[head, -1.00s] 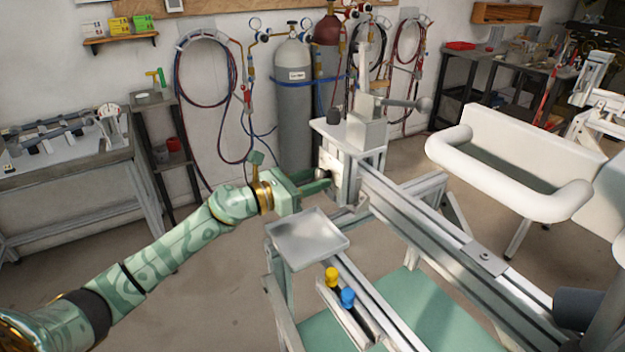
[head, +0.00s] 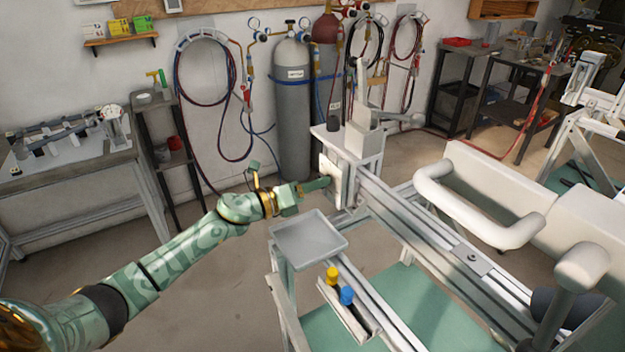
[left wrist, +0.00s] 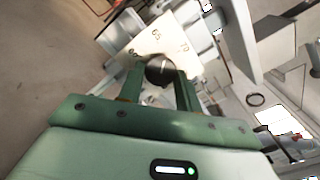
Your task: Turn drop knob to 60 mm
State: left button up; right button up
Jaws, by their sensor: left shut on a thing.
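The drop knob (left wrist: 159,70) is a dark round knob on a pale dial plate with printed numbers (left wrist: 165,42) in the left wrist view. My left gripper (left wrist: 160,74) has its two green fingers on either side of the knob and is shut on it. The numbers are too small and tilted to read surely. The knob is hidden there behind the fingers. My right gripper is not in view.
A grey tray (head: 308,238) sits just below and in front of my left gripper. A rack with a yellow-topped tool (head: 332,275) and a blue-topped tool (head: 347,296) stands nearer. The jig's metal rail (head: 420,232) runs toward the lower right. Gas cylinders (head: 293,110) stand behind.

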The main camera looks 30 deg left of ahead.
pick_arm(q)
jog(key=shift+r+n+p, duration=0.15)
jog(key=shift+n+p, duration=4)
jog(key=shift+n, duration=3.75)
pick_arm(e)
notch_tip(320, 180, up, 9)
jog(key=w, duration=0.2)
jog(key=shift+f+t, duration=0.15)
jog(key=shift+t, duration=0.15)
pick_arm(q)
jog(key=o, duration=1)
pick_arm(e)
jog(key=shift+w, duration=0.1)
pick_arm(q)
jog(key=shift+s+a, duration=0.1)
jog(key=p+v, duration=0.1)
jog(key=v, duration=1.5)
jog(key=shift+p, duration=0.35)
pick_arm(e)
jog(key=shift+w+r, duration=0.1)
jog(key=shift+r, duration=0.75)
